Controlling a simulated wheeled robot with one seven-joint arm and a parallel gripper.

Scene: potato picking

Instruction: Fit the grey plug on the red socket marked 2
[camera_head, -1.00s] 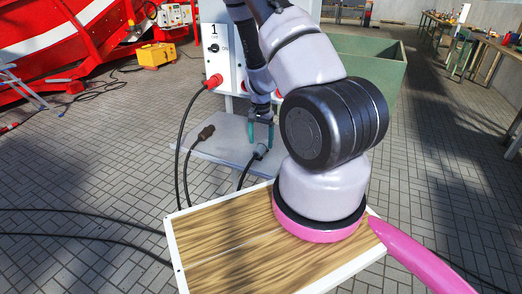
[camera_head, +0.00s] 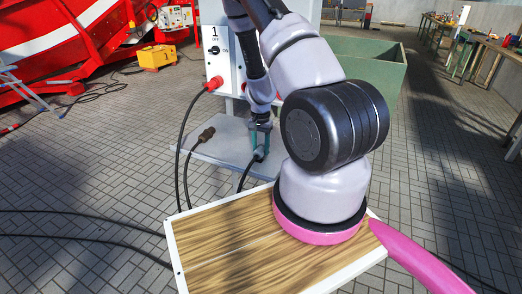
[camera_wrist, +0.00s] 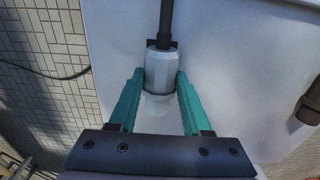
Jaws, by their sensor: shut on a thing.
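The grey plug (camera_head: 259,154) is at the grey shelf below the switch boxes, its black cable hanging over the front edge. My gripper (camera_head: 261,136) points down and is shut on it. In the wrist view the teal fingers of my gripper (camera_wrist: 160,76) press on both sides of the pale grey plug (camera_wrist: 159,64), and its cable runs toward the top of the picture. Whether the plug touches the shelf I cannot tell.
A red plug (camera_head: 213,84) with a black cable sits at the box marked 1. A dark brown plug (camera_head: 206,134) lies on the left of the grey shelf (camera_head: 226,143). A green bin (camera_head: 375,63) stands behind at right. Cables lie on the paving at left.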

